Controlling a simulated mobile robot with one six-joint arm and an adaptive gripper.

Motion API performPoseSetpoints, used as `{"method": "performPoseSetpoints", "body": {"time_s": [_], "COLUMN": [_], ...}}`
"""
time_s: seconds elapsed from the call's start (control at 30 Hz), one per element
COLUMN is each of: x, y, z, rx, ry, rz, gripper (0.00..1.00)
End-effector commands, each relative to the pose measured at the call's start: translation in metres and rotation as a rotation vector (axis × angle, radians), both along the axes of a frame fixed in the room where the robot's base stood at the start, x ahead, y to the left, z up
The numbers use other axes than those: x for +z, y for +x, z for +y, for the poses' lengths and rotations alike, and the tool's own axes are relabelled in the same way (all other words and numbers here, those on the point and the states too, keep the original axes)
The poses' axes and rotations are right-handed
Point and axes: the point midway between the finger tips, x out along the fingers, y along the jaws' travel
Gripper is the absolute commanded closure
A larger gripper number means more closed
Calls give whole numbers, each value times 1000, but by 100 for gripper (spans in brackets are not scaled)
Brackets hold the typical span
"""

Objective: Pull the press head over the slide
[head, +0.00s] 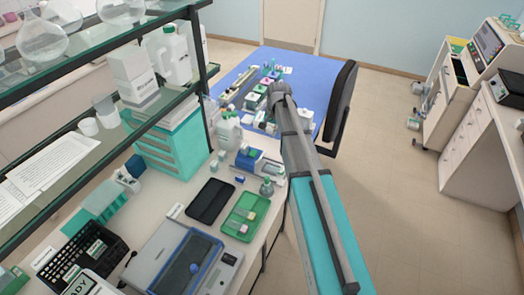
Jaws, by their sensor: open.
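I cannot pick out the press head or the slide for certain. A grey bench device (170,262) with a blue-framed lid stands at the near end of the bench. A small blue and white unit (250,161) stands farther along, close to my arm. My arm runs from the lower right up to a grey joint near the blue table. My gripper cannot be made out beyond that joint.
A green tray (233,229) with small items and a black tray (209,201) lie on the bench (155,222). Glass shelves (75,55) with bottles overhang its left. A blue table (302,62) and black chair (343,95) stand beyond. The floor (410,200) at right is clear.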

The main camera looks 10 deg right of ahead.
Motion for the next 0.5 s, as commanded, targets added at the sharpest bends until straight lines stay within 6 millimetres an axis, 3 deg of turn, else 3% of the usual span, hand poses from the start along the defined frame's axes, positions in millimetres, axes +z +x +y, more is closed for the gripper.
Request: {"method": "performPoseSetpoints", "body": {"time_s": [0.5], "x": [-10], "y": [1], "z": [2], "rx": [4], "ry": [0], "rz": [-1], "gripper": [52]}}
